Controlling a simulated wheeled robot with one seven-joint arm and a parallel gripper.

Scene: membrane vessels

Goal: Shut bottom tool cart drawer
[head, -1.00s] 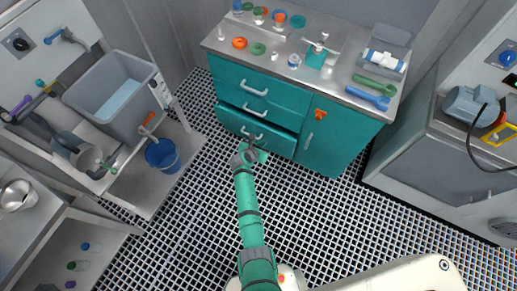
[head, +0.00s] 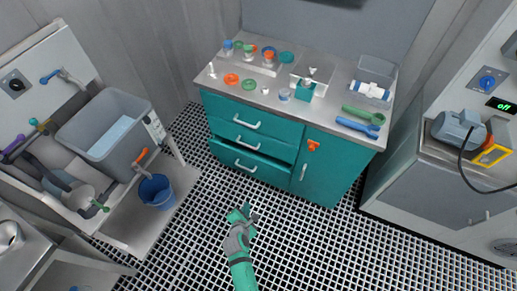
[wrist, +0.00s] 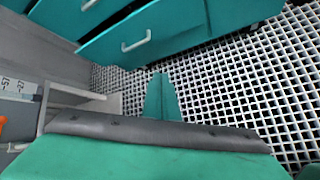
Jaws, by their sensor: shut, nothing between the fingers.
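The teal tool cart (head: 335,165) stands ahead with three drawers stacked on its left side. The bottom drawer (head: 228,156) sticks out a little, with a dark gap above its front. Its pale handle (head: 247,167) faces me. In the wrist view, the protruding drawer front (wrist: 178,30) and its handle (wrist: 137,42) show at the top. My gripper (head: 240,211) is shut and empty, over the grated floor in front of the cart and apart from the drawer. Its closed green fingers (wrist: 161,97) show in the wrist view.
A blue bucket (head: 157,191) and a grey sink tub (head: 105,130) are on the left. A grey cabinet (head: 430,195) with a pump stands on the right. The grated floor (head: 320,240) before the cart is clear. Bottles and wrenches lie on the cart top.

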